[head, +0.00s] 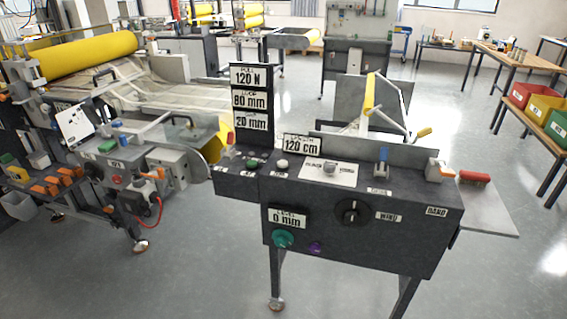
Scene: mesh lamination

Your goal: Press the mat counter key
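A dark console (330,247) stands in the middle of the head view. Its top carries a green button (252,163), a white button (282,163), a grey knob (330,168) on a white plate and a blue lever (382,155). Its front carries a black dial (351,212), a teal knob (283,238) and a small purple button (314,247). I cannot tell which of these is the mat counter key; its label is not readable. A display (301,143) on the console reads 120 cm. Neither of my grippers is in view.
A sign post (252,136) rises at the console's left. A machine with a yellow roll (90,60) fills the left side. A red-handled brush (474,178) lies at the console's right end. Coloured bins (545,107) stand on a table at right. The floor (480,270) at front right is clear.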

